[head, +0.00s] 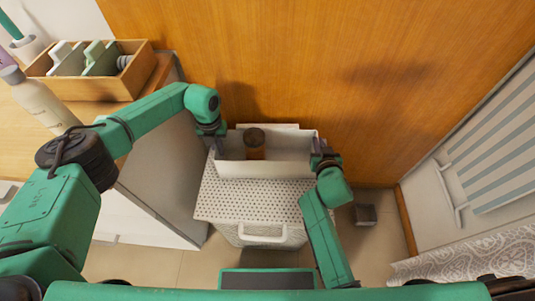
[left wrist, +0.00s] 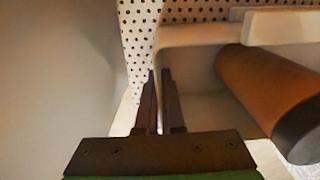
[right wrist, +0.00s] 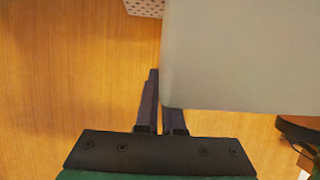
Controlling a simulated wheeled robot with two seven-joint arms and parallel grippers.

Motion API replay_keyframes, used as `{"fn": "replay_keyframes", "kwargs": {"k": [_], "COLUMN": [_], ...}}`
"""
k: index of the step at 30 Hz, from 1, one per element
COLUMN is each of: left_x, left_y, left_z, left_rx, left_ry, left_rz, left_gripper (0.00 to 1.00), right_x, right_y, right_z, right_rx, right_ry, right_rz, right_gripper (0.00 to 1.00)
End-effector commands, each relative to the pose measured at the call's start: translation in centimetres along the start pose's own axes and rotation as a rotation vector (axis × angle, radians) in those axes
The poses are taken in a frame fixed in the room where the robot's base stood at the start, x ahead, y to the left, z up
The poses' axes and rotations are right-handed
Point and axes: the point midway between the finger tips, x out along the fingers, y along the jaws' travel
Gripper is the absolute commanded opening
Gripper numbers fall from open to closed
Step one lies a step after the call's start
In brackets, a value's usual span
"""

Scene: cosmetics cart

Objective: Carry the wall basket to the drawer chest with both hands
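The white wall basket (head: 265,170) is over the back of the white perforated drawer chest (head: 243,200); I cannot tell whether it rests on it or hangs just above. A brown bottle with a dark cap (head: 254,146) is inside the basket and also shows in the left wrist view (left wrist: 262,85). My left gripper (head: 217,146) is at the basket's left end, its fingers close together on either side of the end wall. My right gripper (head: 320,163) is at the right end, its fingers nearly closed about the wall edge (right wrist: 235,55). The basket looks roughly level.
A wooden wall stands right behind the basket. At left, a wooden-topped counter holds a wooden organizer box (head: 80,88) and a pale bottle (head: 42,102). A small grey block (head: 366,214) lies on the floor right of the chest. A striped towel (head: 495,145) hangs at right.

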Motion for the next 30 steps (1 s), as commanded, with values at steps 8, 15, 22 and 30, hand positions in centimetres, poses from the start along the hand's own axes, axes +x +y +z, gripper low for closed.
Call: {"fn": "replay_keyframes", "kwargs": {"k": [8,15,22,30], "left_x": [-0.8,-4.4,-5.2,-5.1], "left_y": [0.0,0.0,0.0,0.0], "left_z": [0.1,0.1,0.1,0.1], "left_rx": [-0.001,-0.001,-0.001,-0.001], "left_ry": [-0.002,-0.002,-0.002,-0.002], "left_rz": [-0.001,-0.001,-0.001,-0.001], "left_gripper": [0.0,0.0,0.0,0.0], "right_x": [-0.3,-1.6,-2.0,-1.9], "right_y": [0.0,0.0,0.0,0.0], "right_z": [-0.7,-4.0,-4.8,-4.7], "right_rx": [0.0,0.0,0.0,0.0], "right_ry": [0.001,0.001,0.0,0.0], "right_rz": [0.0,0.0,0.0,0.0], "right_gripper": [0.0,0.0,0.0,0.0]}}
